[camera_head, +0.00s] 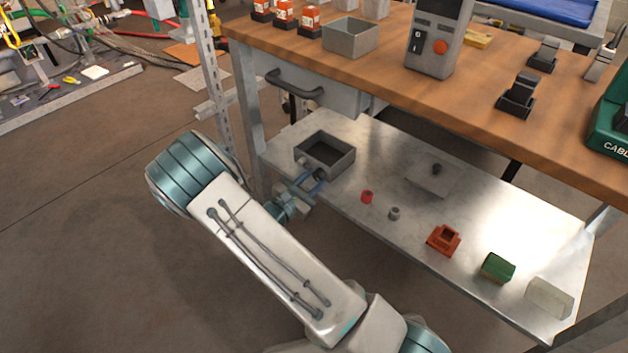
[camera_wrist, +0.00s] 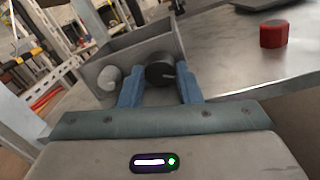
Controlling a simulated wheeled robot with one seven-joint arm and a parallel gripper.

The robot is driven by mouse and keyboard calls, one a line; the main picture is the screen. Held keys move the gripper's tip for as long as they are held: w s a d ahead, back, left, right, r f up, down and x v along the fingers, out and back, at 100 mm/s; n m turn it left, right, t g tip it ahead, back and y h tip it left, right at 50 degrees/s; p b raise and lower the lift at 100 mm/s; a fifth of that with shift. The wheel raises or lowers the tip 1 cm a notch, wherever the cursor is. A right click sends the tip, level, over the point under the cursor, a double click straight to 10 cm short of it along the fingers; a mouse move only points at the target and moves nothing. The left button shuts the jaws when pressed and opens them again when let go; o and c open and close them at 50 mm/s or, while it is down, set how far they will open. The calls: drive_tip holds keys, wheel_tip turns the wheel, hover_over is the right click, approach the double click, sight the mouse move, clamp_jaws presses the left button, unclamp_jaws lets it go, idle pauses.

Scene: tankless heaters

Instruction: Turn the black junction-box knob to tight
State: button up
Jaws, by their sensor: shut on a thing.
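The junction box (camera_head: 343,162) is an open grey box on the metal lower shelf, at the shelf's left end. It also shows in the wrist view (camera_wrist: 135,52). The black knob (camera_wrist: 160,70) is on its near wall, with a pale mark toward its right side. A light grey knob (camera_wrist: 108,78) is to its left on the same wall. My gripper (camera_wrist: 160,84) has blue fingers on either side of the black knob and is shut on it. In the head view my gripper (camera_head: 312,184) is at the box's near wall, and the black knob is mostly hidden there.
A red cap (camera_head: 367,196) and a small grey cap (camera_head: 394,213) lie right of the box. An orange-red block (camera_head: 443,240), a green block (camera_head: 497,267) and a pale block (camera_head: 550,297) sit farther right. The wooden worktop (camera_head: 400,85) and a drawer (camera_head: 330,92) overhang the shelf.

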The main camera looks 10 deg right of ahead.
drive_tip(key=shift+a, duration=0.15)
drive_tip(key=o, duration=0.9)
drive_tip(key=shift+w, duration=0.1)
drive_tip(key=shift+o, duration=0.4)
drive_tip(key=p+v, duration=0.3)
drive_tip(key=v, duration=1.1)
